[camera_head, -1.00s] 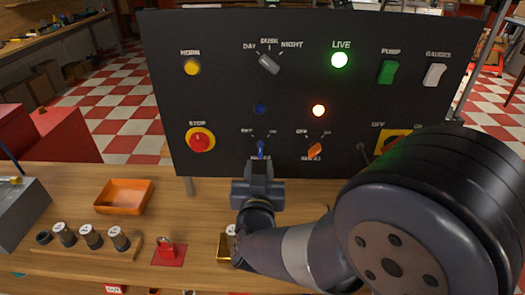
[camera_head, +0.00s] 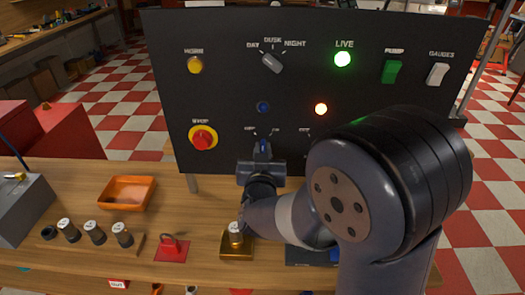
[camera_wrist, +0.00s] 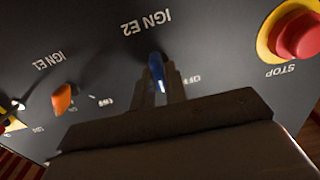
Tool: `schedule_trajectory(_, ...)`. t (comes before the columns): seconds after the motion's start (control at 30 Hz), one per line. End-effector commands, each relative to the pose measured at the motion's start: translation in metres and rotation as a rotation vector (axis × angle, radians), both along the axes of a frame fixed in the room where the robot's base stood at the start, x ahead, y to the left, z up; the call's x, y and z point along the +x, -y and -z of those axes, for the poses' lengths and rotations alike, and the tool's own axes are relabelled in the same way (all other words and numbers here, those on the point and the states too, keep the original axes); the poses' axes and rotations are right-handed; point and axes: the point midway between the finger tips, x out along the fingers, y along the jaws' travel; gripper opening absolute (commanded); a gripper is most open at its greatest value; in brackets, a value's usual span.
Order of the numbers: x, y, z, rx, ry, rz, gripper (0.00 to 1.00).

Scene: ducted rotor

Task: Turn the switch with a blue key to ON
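The blue key (camera_head: 263,147) is on the IGN E2 switch, low on the black panel (camera_head: 225,95). It shows in the wrist view (camera_wrist: 158,73), where the picture is upside down. The key stands roughly upright between the OFF and ON marks; its exact angle is hard to tell. My gripper (camera_head: 262,164) is in front of the panel with one finger on each side of the key; in the wrist view the fingers (camera_wrist: 161,90) appear shut on it. The blue lamp (camera_head: 263,107) above the switch looks dark.
The orange IGN E1 key (camera_wrist: 63,98) is beside it, and its lamp (camera_head: 321,109) glows. The red STOP button (camera_head: 203,138) sticks out close to the left.

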Motion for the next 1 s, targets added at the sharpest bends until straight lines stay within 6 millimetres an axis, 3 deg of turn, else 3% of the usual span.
schedule_trajectory(0.17,-0.0001,0.0000,-0.0001,0.000,0.000,0.000,0.00)
schedule_trajectory(0.57,-0.0001,0.0001,0.0017,0.035,0.002,0.000,0.00)
schedule_trajectory(1.0,-0.0002,0.0015,0.0043,0.329,0.016,0.000,0.00)
